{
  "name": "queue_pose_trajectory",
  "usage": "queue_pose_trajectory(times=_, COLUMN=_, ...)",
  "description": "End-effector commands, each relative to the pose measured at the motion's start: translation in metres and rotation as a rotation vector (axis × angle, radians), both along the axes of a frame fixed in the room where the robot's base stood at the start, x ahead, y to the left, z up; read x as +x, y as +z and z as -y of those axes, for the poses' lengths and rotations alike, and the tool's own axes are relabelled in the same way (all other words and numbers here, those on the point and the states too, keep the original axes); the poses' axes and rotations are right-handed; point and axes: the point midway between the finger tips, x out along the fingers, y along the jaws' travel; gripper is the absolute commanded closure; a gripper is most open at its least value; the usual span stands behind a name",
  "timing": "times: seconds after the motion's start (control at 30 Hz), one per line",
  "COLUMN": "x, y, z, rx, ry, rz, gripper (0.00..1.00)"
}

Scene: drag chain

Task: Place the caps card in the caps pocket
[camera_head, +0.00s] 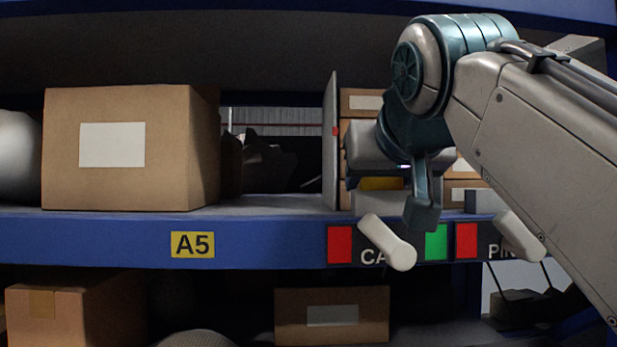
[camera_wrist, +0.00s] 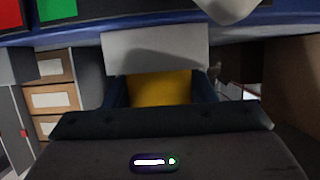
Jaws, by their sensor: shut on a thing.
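My gripper (camera_wrist: 160,80) is shut on the caps card. In the wrist view the card shows a yellow part (camera_wrist: 160,90) between the dark blue fingers and a pale grey part (camera_wrist: 155,47) beyond. The card's yellow part (camera_head: 381,184) also shows in the head view, just above the shelf edge and partly behind my arm. A dark label plate (camera_head: 370,232) reading "CA", the rest covered, has a red field (camera_head: 339,244) and a green field (camera_head: 436,242). The card is apart from this plate. I cannot make out the pocket's opening.
Pale rounded cylinders (camera_head: 388,243) stand out before the labels; another is in front of "PIN" (camera_head: 518,235). A thin upright divider (camera_head: 331,140) stands left of stacked boxes. A large carton (camera_head: 130,150) sits left above the A5 tag (camera_head: 192,244).

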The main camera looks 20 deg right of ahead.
Motion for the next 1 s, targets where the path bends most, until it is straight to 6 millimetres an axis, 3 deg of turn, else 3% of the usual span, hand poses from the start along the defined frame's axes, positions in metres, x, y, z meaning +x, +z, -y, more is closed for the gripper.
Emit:
queue_pose_trajectory(times=0.23, x=0.0, y=-0.005, z=0.0, rx=0.0, ry=-0.001, rz=0.0, gripper=0.75)
queue_pose_trajectory(times=0.27, x=0.0, y=-0.005, z=0.0, rx=0.0, ry=-0.001, rz=0.0, gripper=0.47)
queue_pose_trajectory(times=0.33, x=0.0, y=-0.004, z=0.0, rx=0.0, ry=0.0, rz=-0.001, gripper=0.28)
queue_pose_trajectory(times=0.73, x=0.0, y=0.003, z=0.0, rx=0.0, ry=0.0, rz=-0.001, gripper=0.28)
queue_pose_trajectory(times=1.0, x=-0.048, y=0.02, z=-0.013, rx=0.0, ry=-0.003, rz=0.004, gripper=0.28)
